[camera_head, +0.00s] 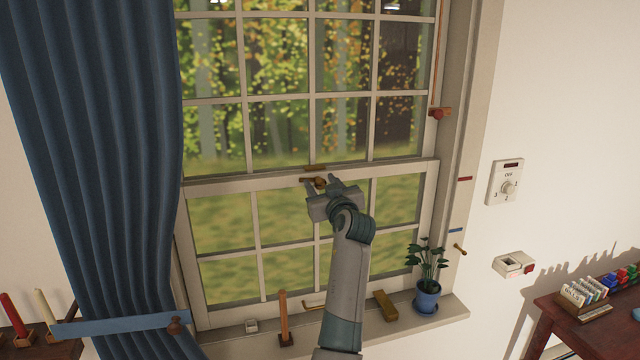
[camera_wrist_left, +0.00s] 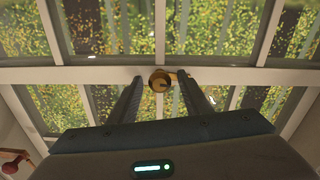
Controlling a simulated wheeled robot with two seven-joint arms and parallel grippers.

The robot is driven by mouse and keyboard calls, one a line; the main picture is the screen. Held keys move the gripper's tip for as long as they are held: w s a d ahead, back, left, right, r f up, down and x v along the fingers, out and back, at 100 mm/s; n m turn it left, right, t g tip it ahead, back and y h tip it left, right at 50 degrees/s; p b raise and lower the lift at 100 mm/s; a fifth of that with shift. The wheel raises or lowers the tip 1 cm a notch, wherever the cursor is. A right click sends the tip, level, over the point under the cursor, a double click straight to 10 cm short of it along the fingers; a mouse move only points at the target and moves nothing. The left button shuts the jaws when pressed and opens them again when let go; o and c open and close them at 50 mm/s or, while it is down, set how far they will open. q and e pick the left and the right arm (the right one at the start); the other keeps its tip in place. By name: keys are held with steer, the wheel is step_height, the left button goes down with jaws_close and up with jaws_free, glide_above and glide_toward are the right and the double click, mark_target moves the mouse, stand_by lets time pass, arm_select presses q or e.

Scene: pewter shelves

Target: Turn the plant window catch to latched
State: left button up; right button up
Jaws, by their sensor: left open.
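The window catch (camera_head: 319,183) is a small brass-coloured piece on the meeting rail of the sash window. Whether a finger touches the lever is unclear. My right gripper is not in view.
A potted plant (camera_head: 427,297) stands on the sill (camera_head: 445,308) at the right. A blue curtain (camera_head: 100,130) hangs left. A dial (camera_head: 507,186) is on the right wall.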

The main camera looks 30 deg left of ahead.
arm_select(q)
steer(key=shift+c, duration=0.2)
steer(key=c, duration=1)
